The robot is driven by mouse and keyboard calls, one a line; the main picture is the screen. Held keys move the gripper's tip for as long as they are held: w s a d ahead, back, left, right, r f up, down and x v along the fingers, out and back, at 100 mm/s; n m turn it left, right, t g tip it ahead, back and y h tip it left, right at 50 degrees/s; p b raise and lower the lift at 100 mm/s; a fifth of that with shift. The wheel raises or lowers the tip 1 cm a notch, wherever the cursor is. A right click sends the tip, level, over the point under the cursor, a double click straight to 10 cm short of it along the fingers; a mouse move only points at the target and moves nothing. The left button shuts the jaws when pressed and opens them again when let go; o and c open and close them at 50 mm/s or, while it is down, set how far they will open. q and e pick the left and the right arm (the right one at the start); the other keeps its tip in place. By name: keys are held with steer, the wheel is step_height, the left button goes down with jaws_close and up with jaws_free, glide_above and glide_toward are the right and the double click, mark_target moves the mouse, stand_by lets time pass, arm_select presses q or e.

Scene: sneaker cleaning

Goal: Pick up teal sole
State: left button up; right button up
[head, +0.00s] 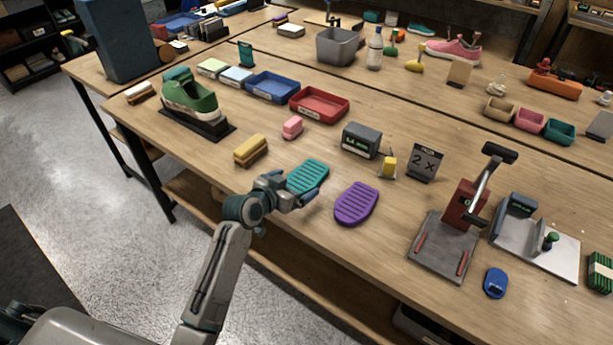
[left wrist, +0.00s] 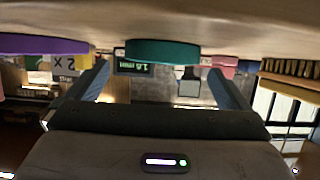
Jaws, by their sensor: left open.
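The teal sole (head: 308,177) lies flat on the wooden table near its front edge, with ridges across its top. My left gripper (head: 290,193) is at its near-left end, with its fingers low over the table. In the left wrist view the teal sole (left wrist: 162,51) is ahead, between the two spread fingers of the left gripper (left wrist: 168,80). The gap between the fingers looks empty. I cannot tell whether a finger touches the sole. The right gripper is not in view.
A purple sole (head: 356,204) lies just right of the teal one. A yellow-topped brush (head: 250,151) and a pink block (head: 292,127) lie behind and left. A small display box (head: 361,140) and a "2 X" sign (head: 425,163) stand behind. A red press (head: 461,208) stands at right.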

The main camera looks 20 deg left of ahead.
mark_target(303, 178)
arm_select(q)
steer(key=p+x, duration=0.1)
steer(key=x, duration=0.2)
steer(key=shift+w, duration=0.25)
steer(key=shift+w+d+f, duration=0.15)
steer(key=shift+w+f, duration=0.1)
steer(key=shift+w, duration=0.1)
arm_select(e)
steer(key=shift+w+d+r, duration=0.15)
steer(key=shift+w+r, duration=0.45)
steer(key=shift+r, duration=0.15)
arm_select(q)
steer(key=shift+c, duration=1.1)
steer(key=c, duration=0.8)
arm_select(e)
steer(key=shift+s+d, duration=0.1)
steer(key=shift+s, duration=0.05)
arm_select(q)
steer(key=shift+r, duration=0.15)
